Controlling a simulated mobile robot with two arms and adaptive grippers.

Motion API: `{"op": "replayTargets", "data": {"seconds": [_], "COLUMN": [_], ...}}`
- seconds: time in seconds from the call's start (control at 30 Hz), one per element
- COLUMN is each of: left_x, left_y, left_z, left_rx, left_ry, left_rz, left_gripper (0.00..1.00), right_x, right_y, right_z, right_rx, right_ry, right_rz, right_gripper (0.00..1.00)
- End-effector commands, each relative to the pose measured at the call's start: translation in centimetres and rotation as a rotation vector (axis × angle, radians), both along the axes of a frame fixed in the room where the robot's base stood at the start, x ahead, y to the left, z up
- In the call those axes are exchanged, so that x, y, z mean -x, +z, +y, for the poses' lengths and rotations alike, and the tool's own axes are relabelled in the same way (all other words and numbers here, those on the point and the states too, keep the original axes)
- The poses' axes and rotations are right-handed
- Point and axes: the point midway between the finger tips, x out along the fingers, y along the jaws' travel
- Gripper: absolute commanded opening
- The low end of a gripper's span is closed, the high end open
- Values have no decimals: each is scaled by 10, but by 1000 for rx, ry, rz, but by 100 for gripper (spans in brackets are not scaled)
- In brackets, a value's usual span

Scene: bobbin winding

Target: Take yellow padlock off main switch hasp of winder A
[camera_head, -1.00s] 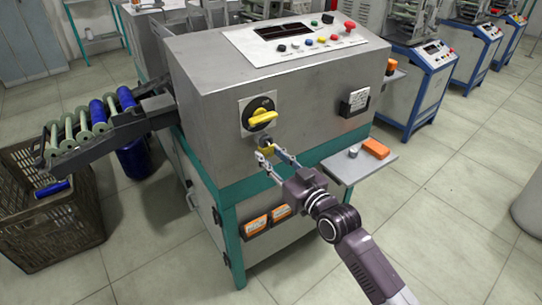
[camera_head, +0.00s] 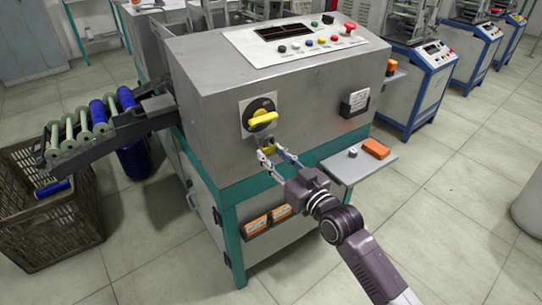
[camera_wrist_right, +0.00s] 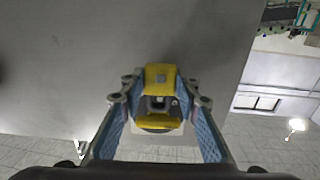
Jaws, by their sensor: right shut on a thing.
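The yellow padlock (camera_head: 267,150) is just below the main switch (camera_head: 262,118) on the front of winder A (camera_head: 300,110). The switch has a yellow handle on a dark dial. My right gripper (camera_head: 270,153) is shut on the padlock, one finger on each side. In the right wrist view the padlock (camera_wrist_right: 160,75) shows between the blue-padded fingers (camera_wrist_right: 160,115). The fingers partly cover it in the head view. I cannot tell whether its shackle is still through the hasp. My left gripper is not in view.
A small grey side shelf (camera_head: 352,170) with an orange block (camera_head: 376,149) juts out right of my right gripper. A bobbin chute (camera_head: 90,140) and a brown crate (camera_head: 50,225) stand at the left.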

Motion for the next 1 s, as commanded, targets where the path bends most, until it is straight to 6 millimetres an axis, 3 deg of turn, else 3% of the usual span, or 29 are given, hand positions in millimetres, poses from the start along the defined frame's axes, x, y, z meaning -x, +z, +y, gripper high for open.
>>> {"op": "replayTargets", "data": {"seconds": [1.0], "left_x": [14], "left_y": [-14], "left_z": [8], "left_rx": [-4], "left_ry": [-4], "left_rz": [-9], "left_gripper": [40], "right_x": [22], "right_y": [-5], "right_z": [-11], "right_rx": [3], "right_ry": [2], "right_rz": [10], "right_gripper": [1]}}
